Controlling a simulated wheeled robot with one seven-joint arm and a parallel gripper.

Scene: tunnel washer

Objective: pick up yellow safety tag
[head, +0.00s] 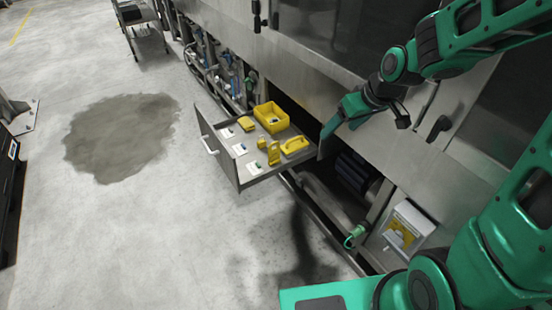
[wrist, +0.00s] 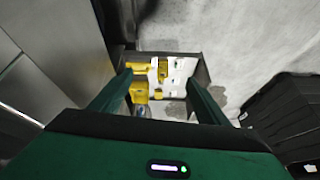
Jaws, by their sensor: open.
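An open grey drawer (head: 222,157) holds several yellow pieces. An upright yellow piece (head: 274,153) near its front right looks like the safety tag, but I cannot tell for sure. Beside it are a yellow looped piece (head: 295,145) and a small yellow piece (head: 261,144). A yellow block (head: 246,123) lies farther back. My gripper (head: 328,140) is just right of the drawer in the head view, apart from the pieces. In the wrist view my gripper (wrist: 157,88) is open and empty, its fingers on either side of the drawer, with yellow pieces (wrist: 139,92) between them.
A yellow bin (head: 270,117) stands in the drawer's back corner. The steel machine front (head: 300,70) rises behind. A white box (head: 409,226) is low at right. The floor at left is clear, with a dark stain (head: 122,138).

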